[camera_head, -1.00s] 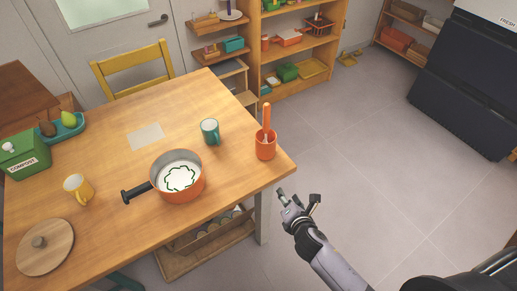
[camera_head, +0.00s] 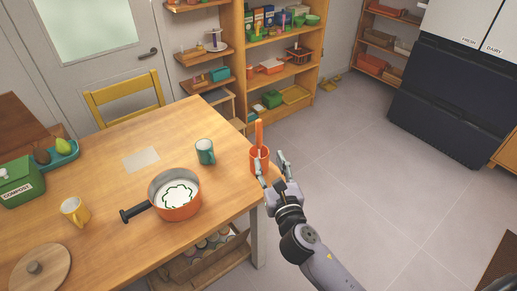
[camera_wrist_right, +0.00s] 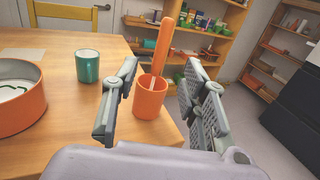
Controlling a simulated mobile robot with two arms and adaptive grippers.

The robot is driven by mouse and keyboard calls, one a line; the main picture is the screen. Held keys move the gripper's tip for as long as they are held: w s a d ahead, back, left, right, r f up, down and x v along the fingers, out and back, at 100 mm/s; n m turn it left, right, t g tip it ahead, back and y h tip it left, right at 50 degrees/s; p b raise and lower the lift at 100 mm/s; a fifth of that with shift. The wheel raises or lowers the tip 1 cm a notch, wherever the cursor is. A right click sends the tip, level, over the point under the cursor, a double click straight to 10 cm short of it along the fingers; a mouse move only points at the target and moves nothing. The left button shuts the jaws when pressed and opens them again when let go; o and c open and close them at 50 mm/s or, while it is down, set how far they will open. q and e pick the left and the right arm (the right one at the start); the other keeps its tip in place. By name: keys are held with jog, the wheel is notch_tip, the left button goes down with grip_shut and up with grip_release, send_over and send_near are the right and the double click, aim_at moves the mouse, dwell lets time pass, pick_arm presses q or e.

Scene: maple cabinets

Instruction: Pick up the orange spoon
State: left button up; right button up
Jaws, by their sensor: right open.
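The orange spoon (camera_head: 259,133) stands upright, leaning slightly, in an orange cup (camera_head: 257,160) near the right corner of the wooden table. In the right wrist view the spoon (camera_wrist_right: 162,45) rises well above the cup (camera_wrist_right: 150,103), beside a thin pale utensil. My right gripper (camera_head: 271,164) is open at the table's corner, its fingers pointing toward the cup. In the wrist view the right gripper's fingers (camera_wrist_right: 160,98) stand either side of the cup and spoon, which appear in the gap between them, not gripped. My left gripper is out of view.
On the table (camera_head: 105,185) are an orange pot (camera_head: 181,213) with a black handle, a teal mug (camera_head: 205,151), a yellow mug (camera_head: 75,211), a wooden lid (camera_head: 38,270) and a green compost bin (camera_head: 20,183). Shelves (camera_head: 244,75) stand behind. The floor at right is clear.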

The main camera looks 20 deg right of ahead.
aim_at(260, 131)
jog(key=w, duration=0.9)
jog(key=shift+w+d, duration=0.35)
jog(key=shift+w, duration=0.05)
jog(key=w, duration=0.2)
jog(key=w+p, duration=0.1)
jog(key=w, duration=0.1)
jog(key=shift+w+d+r, duration=0.1)
jog(key=shift+d+r, duration=0.15)
jog(key=shift+d, duration=0.1)
jog(key=shift+w, duration=0.4)
jog(key=shift+s, duration=0.1)
jog(key=shift+c, duration=0.7)
grip_shut()
